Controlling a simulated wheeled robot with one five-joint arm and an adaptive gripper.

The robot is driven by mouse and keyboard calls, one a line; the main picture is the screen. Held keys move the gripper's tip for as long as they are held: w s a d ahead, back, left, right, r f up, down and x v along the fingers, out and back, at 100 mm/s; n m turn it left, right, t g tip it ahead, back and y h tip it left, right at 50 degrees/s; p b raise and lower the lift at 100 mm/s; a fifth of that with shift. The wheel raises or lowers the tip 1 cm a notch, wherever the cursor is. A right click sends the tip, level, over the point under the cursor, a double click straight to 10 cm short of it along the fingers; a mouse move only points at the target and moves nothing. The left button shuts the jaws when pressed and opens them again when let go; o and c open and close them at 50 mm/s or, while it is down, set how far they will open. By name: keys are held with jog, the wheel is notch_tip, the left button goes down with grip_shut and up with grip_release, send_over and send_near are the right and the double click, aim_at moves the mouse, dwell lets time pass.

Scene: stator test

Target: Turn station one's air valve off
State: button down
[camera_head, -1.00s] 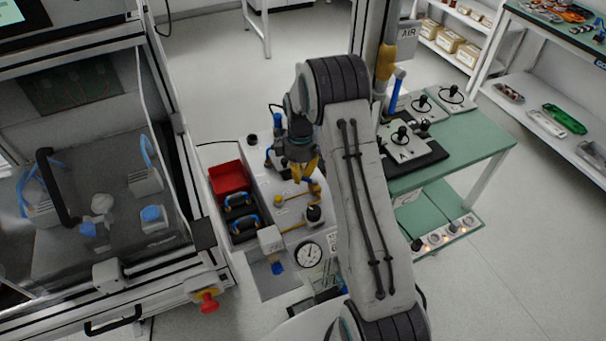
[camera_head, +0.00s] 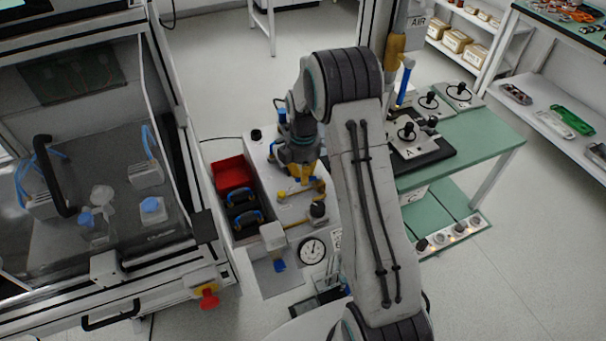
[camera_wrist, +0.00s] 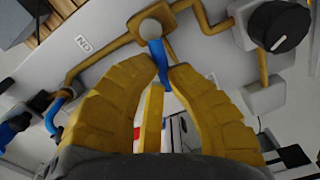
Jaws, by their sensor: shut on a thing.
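In the wrist view, the air valve's blue lever (camera_wrist: 159,58) hangs from a round grey hub (camera_wrist: 151,28) on a yellow pipe. My gripper's yellow fingers (camera_wrist: 161,72) are shut on this lever, one on each side. Most of the lever's lower part is hidden between the fingers. In the head view, my gripper (camera_head: 301,180) points down at the white station top (camera_head: 262,160), and it hides the lever there. A white label (camera_wrist: 83,44) left of the hub seems to read ON upside down.
A black knob (camera_wrist: 279,26) sits right of the valve; it also shows in the head view (camera_head: 318,210). A gauge (camera_head: 311,251) is on the station's front. A red bin (camera_head: 231,173) stands at its left. A green table (camera_head: 480,150) stands right of my arm.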

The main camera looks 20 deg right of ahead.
jog(key=shift+s+f, duration=0.2)
jog(key=c, duration=1.1)
grip_release()
jog(key=shift+w+r, duration=0.1)
jog(key=shift+w, duration=0.05)
jog(key=shift+r, duration=0.15)
notch_tip(320, 180, up, 12)
jog(key=shift+f, duration=0.1)
jog(key=shift+o, duration=0.2)
